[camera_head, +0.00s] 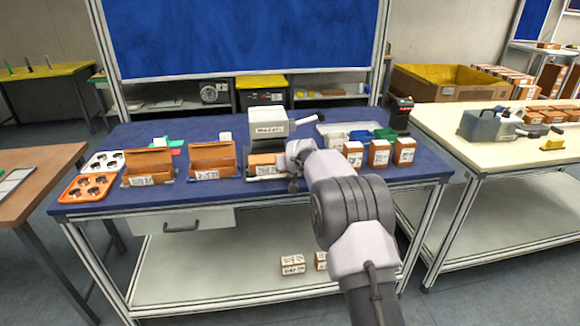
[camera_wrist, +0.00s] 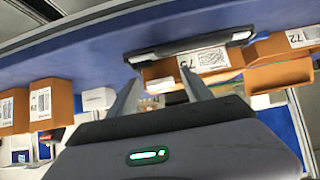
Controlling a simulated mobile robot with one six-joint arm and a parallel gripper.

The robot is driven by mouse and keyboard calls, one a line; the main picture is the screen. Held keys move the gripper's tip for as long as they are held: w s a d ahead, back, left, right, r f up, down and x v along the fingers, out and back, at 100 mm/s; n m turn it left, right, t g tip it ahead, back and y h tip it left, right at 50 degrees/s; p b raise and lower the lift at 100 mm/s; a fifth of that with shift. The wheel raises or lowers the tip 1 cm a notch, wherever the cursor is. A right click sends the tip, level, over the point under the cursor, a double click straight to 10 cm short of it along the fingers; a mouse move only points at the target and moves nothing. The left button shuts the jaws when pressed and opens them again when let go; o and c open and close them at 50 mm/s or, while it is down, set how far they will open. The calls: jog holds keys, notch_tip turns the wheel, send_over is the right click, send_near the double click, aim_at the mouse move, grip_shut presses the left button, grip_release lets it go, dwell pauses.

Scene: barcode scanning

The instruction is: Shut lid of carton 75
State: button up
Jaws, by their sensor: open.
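Carton 75 (camera_wrist: 165,72) is the brown carton straight ahead in the wrist view, its white label (camera_wrist: 210,60) showing partly. In the head view, the labelled carton (camera_head: 265,169) just left of my gripper looks like the same one. Its lid is hard to make out there; it does not stand up tall like those of the two cartons to its left. My gripper (camera_wrist: 158,84) is open, its two fingers spread at the carton with nothing clearly held between them. Whether a fingertip touches the carton, I cannot tell.
Two cartons with raised lids (camera_head: 149,161) (camera_head: 211,156) stand to the left; carton 72 (camera_wrist: 298,40) shows beside carton 75 in the wrist view. Closed cartons (camera_head: 379,154) stand right of my arm. A grey machine (camera_head: 264,112) is behind. An orange tray (camera_head: 86,187) lies far left.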

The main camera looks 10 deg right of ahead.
jog(key=shift+r, duration=0.1)
jog(key=p+v, duration=0.4)
jog(key=v, duration=1.3)
jog(key=shift+s, duration=0.25)
jog(key=s+r+m+g, duration=0.1)
jog(key=s+r, duration=0.3)
jog(key=s, duration=0.5)
jog(key=s+r+m+g, duration=0.1)
jog(key=s+r, duration=0.2)
jog(key=s, duration=0.5)
jog(key=s+a+f+m+g+y, duration=0.1)
jog(key=s+a, duration=0.1)
jog(key=s, duration=1.1)
jog(key=s+a+f+m+g+y, duration=0.1)
jog(key=s+a+f, duration=0.1)
jog(key=s, duration=1.1)
jog(key=shift+s+g, duration=0.25)
jog(key=shift+g, duration=0.05)
